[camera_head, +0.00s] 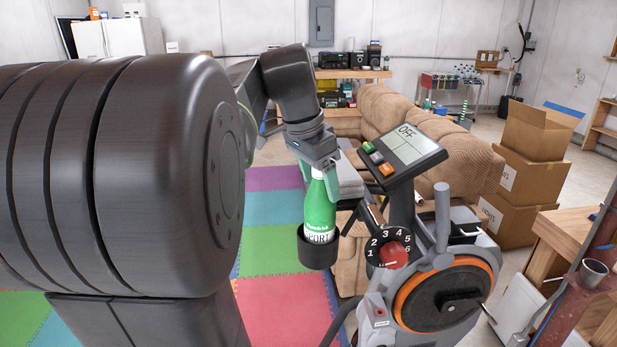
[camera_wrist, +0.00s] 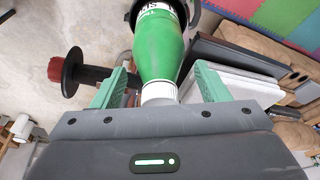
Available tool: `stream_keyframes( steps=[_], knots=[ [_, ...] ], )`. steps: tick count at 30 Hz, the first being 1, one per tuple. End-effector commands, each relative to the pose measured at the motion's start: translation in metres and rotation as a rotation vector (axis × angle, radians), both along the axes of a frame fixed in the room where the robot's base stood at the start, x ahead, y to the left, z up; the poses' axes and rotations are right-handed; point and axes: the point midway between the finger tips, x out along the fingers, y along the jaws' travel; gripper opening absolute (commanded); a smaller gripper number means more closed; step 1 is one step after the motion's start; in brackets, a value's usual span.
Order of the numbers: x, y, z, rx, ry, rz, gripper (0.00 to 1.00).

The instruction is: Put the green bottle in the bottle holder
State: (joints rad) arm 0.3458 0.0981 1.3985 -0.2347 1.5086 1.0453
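The green bottle (camera_head: 320,208) with a white label and cap stands upright in the black bottle holder (camera_head: 318,257) on the exercise bike. Its lower end is hidden inside the holder. My gripper (camera_head: 318,185) is above it, pointing down, with its teal fingers on either side of the bottle's neck. In the wrist view the bottle (camera_wrist: 158,45) runs between the fingers, and gaps show between its white neck and both fingers of my gripper (camera_wrist: 160,88). The fingers are apart and not closed on it. The dark holder rim (camera_wrist: 193,12) shows around the bottle's far end.
The bike's console (camera_head: 405,148) and red dial (camera_head: 393,254) are just right of the bottle. A tan recliner sofa (camera_head: 400,115) is behind. Cardboard boxes (camera_head: 525,170) stand at the right. Coloured floor mats (camera_head: 270,250) lie to the left of the holder.

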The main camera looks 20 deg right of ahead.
Motion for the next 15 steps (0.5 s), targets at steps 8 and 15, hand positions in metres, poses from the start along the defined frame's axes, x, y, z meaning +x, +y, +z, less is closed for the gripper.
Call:
stream_keyframes(
  steps=[8,15],
  knots=[
    [0.000,0.000,0.001,0.000,0.000,0.000,0.71],
    [0.000,0.006,0.024,-0.001,-0.004,0.002,0.71]
  ],
)
